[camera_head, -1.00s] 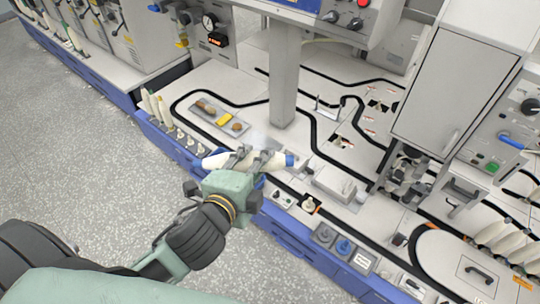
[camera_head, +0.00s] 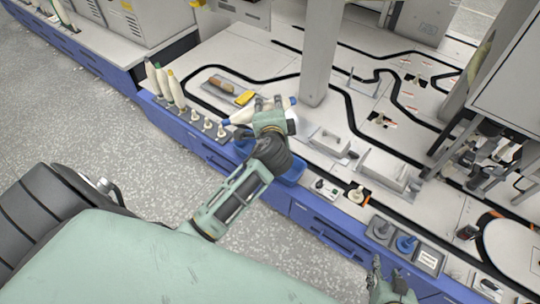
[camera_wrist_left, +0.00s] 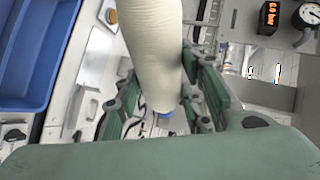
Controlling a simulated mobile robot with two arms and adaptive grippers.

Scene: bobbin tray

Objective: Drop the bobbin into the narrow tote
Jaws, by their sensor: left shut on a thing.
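My left gripper (camera_head: 270,108) is shut on a cream bobbin (camera_wrist_left: 152,40) with blue ends. In the head view the bobbin (camera_head: 243,115) lies roughly sideways above the bench's front edge, its middle hidden by the gripper. In the left wrist view the gripper's green fingers (camera_wrist_left: 160,105) stand on both sides of it. Blue tote parts show below my left arm in the head view (camera_head: 292,171); the arm hides the middle. A blue tote (camera_wrist_left: 45,50) also fills the upper left of the wrist view, beside the bobbin. My right gripper (camera_head: 392,284) is at the bottom edge, partly cut off.
A peg rack (camera_head: 206,130) with several upright bobbins stands to the left. A grey tray (camera_head: 228,88) with brown and yellow pieces lies behind the gripper. A grey column (camera_head: 320,55) rises behind it on the right. Grey blocks (camera_head: 385,170) stand on the bench to the right.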

